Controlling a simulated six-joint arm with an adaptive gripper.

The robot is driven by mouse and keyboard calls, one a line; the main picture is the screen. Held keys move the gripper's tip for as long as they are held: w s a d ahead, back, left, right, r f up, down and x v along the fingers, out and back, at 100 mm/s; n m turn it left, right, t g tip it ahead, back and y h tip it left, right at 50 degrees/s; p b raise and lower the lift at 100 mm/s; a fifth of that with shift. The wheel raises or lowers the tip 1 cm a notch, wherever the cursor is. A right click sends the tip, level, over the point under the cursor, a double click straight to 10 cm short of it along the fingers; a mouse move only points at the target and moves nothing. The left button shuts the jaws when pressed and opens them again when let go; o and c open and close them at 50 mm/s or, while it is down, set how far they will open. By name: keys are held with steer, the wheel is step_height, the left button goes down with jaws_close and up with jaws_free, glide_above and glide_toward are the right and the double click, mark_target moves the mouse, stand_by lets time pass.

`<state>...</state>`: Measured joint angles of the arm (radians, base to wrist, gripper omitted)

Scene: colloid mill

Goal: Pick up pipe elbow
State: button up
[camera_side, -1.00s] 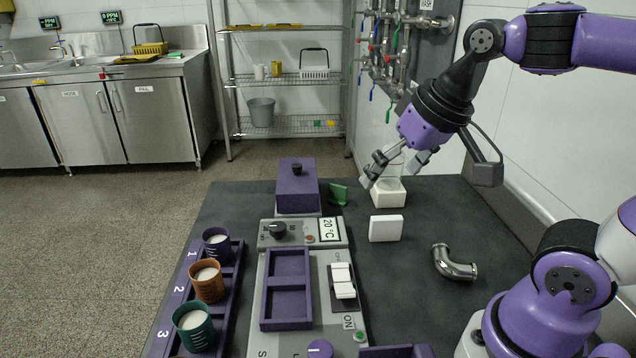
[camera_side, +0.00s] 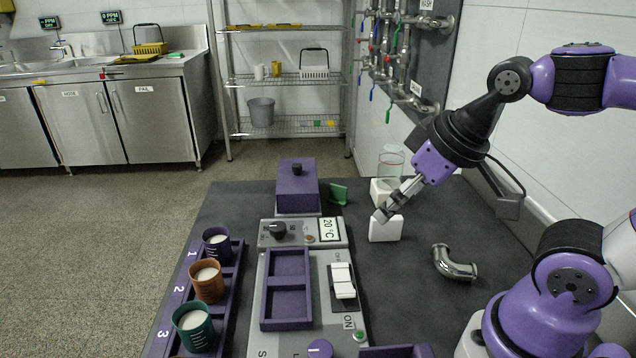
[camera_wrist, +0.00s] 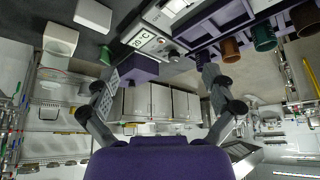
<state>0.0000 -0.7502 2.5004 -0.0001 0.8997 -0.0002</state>
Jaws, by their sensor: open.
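The pipe elbow (camera_side: 455,263) is a shiny metal bent tube lying on the dark table, at the right in the side view. I cannot make it out in the wrist view. My gripper (camera_side: 381,214) is over the white block (camera_side: 386,231), behind and to the left of the elbow, clearly apart from it. In the wrist view my gripper (camera_wrist: 160,80) has its two fingers spread wide, with nothing between them.
A glass jar on a white base (camera_side: 382,193) stands behind my gripper. The grey machine panel (camera_side: 340,322) with a purple tray (camera_side: 287,290) is left of the elbow. Cups stand in a purple rack (camera_side: 232,270) further left. Table around the elbow is clear.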

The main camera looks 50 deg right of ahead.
steer(key=shift+o, duration=0.2)
stand_by(0.4)
steer(key=m+g+y, duration=0.4)
steer(key=m+g, duration=0.4)
steer(key=m, duration=0.4)
glide_toward(455, 258)
steer(key=x, duration=0.4)
steer(key=shift+w+f, duration=0.15)
steer(key=shift+f, duration=0.3)
steer(key=x, duration=0.5)
steer(key=shift+s+a+f, duration=0.25)
steer(key=c, duration=1)
